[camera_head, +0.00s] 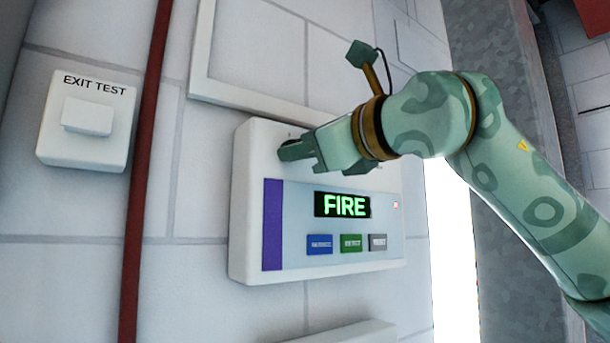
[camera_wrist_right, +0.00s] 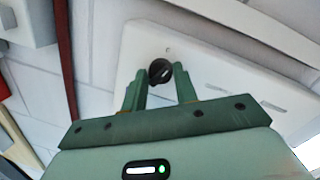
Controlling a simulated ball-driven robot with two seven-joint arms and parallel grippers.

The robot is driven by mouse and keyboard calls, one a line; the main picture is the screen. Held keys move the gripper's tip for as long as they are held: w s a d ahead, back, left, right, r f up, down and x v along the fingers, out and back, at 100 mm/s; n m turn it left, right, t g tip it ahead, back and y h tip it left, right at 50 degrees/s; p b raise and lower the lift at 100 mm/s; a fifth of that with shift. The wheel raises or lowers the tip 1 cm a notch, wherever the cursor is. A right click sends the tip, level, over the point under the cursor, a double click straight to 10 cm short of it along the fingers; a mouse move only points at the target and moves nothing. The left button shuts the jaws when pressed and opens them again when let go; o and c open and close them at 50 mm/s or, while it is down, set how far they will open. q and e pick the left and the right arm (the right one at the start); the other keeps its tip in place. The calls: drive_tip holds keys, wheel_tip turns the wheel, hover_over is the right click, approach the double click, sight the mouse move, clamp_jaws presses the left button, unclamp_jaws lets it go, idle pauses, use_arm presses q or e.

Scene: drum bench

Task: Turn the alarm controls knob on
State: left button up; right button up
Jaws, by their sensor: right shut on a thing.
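The alarm control panel (camera_head: 245,230) is a white box on the wall with a green FIRE display (camera_head: 342,205) and several buttons below it. Its black round knob (camera_wrist_right: 160,72) sits near the top of the panel, with a light mark on its face, in the right wrist view. In the head view my gripper mostly hides the knob. My right gripper (camera_head: 290,152) is at the knob. In the right wrist view its two fingers (camera_wrist_right: 160,88) stand on either side of the knob, shut on it. My left gripper is in neither view.
A white EXIT TEST box (camera_head: 85,120) is on the wall at left. A dark red vertical pipe (camera_head: 144,160) runs between it and the panel. A raised white frame (camera_head: 200,60) is above the panel. Another pale box edge (camera_head: 345,334) shows below it.

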drive_tip(key=shift+m+t+h+b, duration=0.25)
drive_tip(key=shift+m+t+b, duration=0.3)
drive_tip(key=shift+m+b, duration=2.65)
drive_tip(key=shift+m+t+h+b, duration=0.25)
drive_tip(key=shift+m+t+b, duration=0.3)
drive_tip(key=shift+m+b, duration=2.6)
drive_tip(key=shift+m+p, duration=0.7)
drive_tip(key=shift+m, duration=0.15)
drive_tip(key=o, duration=0.9)
drive_tip(key=shift+o, duration=0.2)
drive_tip(key=shift+f, duration=0.1)
drive_tip(key=b+v, duration=0.6)
drive_tip(key=v, duration=1)
drive_tip(key=shift+s, duration=0.15)
